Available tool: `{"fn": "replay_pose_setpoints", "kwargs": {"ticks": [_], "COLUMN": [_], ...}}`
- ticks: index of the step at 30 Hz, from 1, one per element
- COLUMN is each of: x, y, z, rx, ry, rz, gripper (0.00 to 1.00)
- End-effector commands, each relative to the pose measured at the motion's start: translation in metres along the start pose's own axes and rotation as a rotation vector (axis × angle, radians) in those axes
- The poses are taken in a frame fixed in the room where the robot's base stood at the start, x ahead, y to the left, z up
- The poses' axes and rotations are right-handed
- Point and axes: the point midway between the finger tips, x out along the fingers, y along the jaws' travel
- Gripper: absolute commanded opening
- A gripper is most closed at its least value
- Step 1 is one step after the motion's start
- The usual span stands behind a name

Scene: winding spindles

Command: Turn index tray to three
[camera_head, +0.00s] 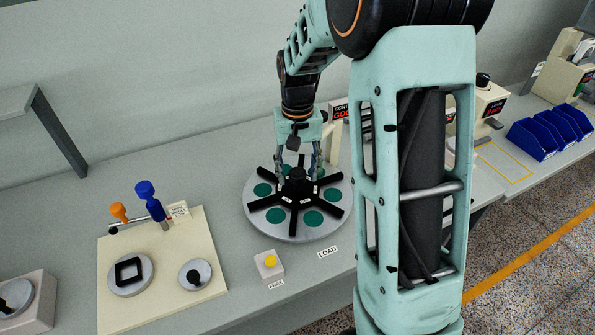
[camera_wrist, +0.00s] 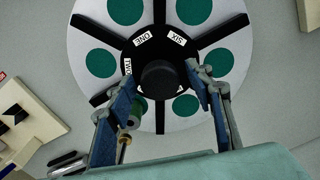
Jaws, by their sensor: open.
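The index tray (camera_head: 321,231) is a round grey disc with black spokes, green round pads and a black hub with a central knob (camera_head: 297,183). It also shows in the wrist view (camera_wrist: 215,40), where hub labels "ONE", "SIX" and "TWO" can be read; other labels are hidden or too small. My gripper (camera_head: 301,165) is above the hub, pointing down. In the wrist view its open fingers (camera_wrist: 168,85) stand on either side of the dark knob (camera_wrist: 163,80). I cannot tell whether they touch it. A "LOAD" label (camera_head: 328,252) lies on the bench at the tray's front right.
A small block with a yellow button (camera_head: 270,262) stands in front of the tray. A cream board (camera_head: 160,270) with orange and blue-topped levers and round dials is to the left. Blue bins (camera_head: 545,133) stand far right. My arm hides bench area right of the tray.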

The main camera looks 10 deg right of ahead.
Motion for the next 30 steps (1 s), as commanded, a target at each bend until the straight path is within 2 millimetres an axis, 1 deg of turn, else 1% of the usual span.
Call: {"fn": "replay_pose_setpoints", "kwargs": {"ticks": [5, 6, 18, 19, 30], "x": [0.0001, 0.0001, -0.0002, -0.0003, -0.0004], "y": [0.0, 0.0, 0.0, 0.0, -0.0001], "z": [-0.0001, -0.0001, -0.0002, -0.0002, -0.0004], "rx": [0.0, 0.0, 0.0, 0.0, 0.014], "ry": [0.0, 0.0, 0.001, 0.001, 0.001], "rz": [0.0, 0.0, 0.0, 0.0, 0.0], "gripper": [0.48, 0.46, 0.02, 0.0, 0.0]}}
